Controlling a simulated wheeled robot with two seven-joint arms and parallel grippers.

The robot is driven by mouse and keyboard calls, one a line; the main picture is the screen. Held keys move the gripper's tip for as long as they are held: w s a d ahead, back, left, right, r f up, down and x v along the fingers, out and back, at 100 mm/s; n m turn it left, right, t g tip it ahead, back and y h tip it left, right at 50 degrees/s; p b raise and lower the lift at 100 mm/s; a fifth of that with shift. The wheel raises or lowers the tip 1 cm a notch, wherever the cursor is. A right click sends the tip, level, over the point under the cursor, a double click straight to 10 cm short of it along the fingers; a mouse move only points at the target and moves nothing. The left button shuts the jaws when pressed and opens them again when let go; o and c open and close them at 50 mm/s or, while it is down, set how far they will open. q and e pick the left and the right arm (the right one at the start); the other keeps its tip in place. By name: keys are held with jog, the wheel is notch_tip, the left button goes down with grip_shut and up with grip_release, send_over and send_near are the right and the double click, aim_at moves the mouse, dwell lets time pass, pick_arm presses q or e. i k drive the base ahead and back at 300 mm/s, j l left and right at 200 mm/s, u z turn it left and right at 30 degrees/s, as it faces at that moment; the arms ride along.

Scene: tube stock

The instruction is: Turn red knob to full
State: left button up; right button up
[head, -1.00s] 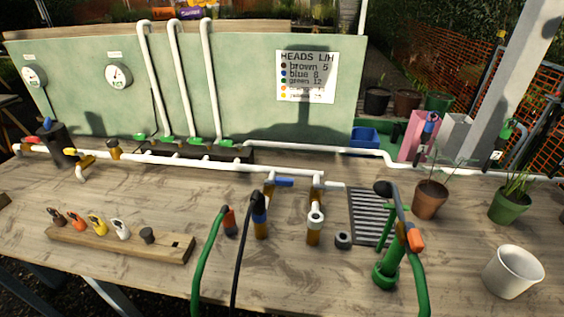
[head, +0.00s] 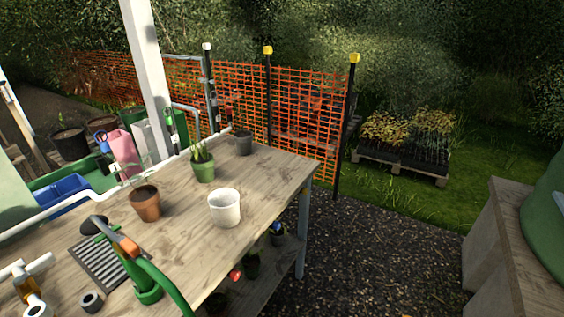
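No red knob can be clearly made out in the head view. A small red thing (head: 235,274) shows low beside the bench's lower shelf; it is too small to tell what it is. The end of the white pipe with a brass fitting (head: 27,290) shows at the lower left. Neither of my grippers is in view.
The wooden bench (head: 270,182) carries a white pot (head: 225,208), a terracotta pot (head: 145,203), a green plant pot (head: 203,168) and a green hose with an orange-handled head (head: 128,246). Gravel (head: 370,255) lies open to the right, before another bench (head: 495,235) and orange netting (head: 305,100).

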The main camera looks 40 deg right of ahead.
aim_at(234, 275)
jog(key=k+z, duration=0.15)
jog(key=z, duration=0.2)
jog(key=k+l+z, duration=0.1)
jog(key=z, duration=0.25)
jog(key=k+l+z, duration=0.1)
jog(key=z, duration=0.25)
